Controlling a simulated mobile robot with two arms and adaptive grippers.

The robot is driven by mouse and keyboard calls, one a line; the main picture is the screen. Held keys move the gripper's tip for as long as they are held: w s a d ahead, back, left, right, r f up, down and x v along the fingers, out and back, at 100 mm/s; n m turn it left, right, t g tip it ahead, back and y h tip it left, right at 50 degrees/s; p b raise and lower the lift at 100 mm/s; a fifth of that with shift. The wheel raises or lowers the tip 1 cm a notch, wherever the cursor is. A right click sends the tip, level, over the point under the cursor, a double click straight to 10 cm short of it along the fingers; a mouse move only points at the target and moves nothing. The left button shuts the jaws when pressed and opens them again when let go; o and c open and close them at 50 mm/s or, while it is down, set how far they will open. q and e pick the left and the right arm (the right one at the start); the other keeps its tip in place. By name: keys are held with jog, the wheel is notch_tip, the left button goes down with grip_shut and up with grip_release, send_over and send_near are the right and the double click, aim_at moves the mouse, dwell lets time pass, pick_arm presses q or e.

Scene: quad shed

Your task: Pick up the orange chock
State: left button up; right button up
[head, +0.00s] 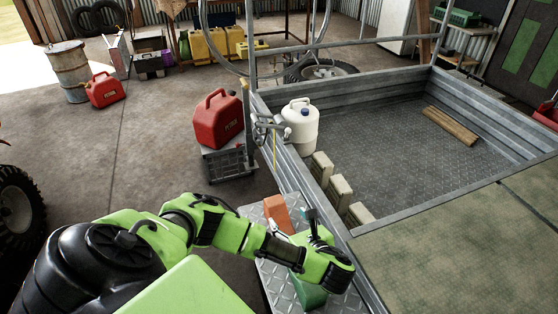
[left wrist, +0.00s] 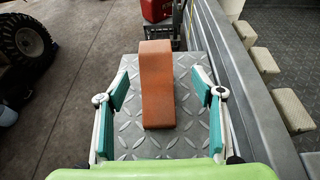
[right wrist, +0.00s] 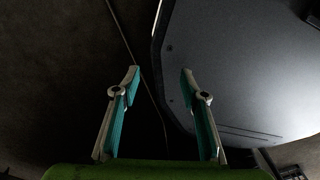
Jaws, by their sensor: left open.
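The orange chock (head: 278,211) stands on a diamond-plate metal top (head: 281,290) beside the trailer wall. In the left wrist view the chock (left wrist: 157,88) lies between the spread fingers of my left gripper (left wrist: 160,78), with a gap on each side. In the head view my left gripper (head: 297,226) is just in front of the chock, and its wrist hides part of the metal top. It is open and holds nothing. My right gripper (right wrist: 160,73) shows only in its wrist view, with its fingers apart and nothing between them.
The trailer wall (head: 291,165) rises right of the metal top. A red petrol can (head: 217,122) stands behind the chock. A white jug (head: 299,128) and pale blocks (head: 338,190) sit inside the trailer. A green object (head: 309,293) lies below my left wrist. Open floor (head: 130,150) lies left.

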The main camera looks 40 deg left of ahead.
aim_at(278, 210)
pick_arm(q)
jog(key=shift+x, duration=1.15)
jog(key=x, duration=0.4)
jog(key=shift+s+a+f, duration=0.15)
jog(key=shift+s+a, duration=0.1)
jog(key=shift+a, duration=0.1)
jog(key=shift+w+a+f, duration=0.1)
jog(key=shift+a, duration=0.1)
jog(key=c, duration=1.4)
jog(key=shift+c, duration=0.2)
pick_arm(e)
jog(key=shift+w+a+r, duration=0.15)
jog(key=shift+w, duration=0.55)
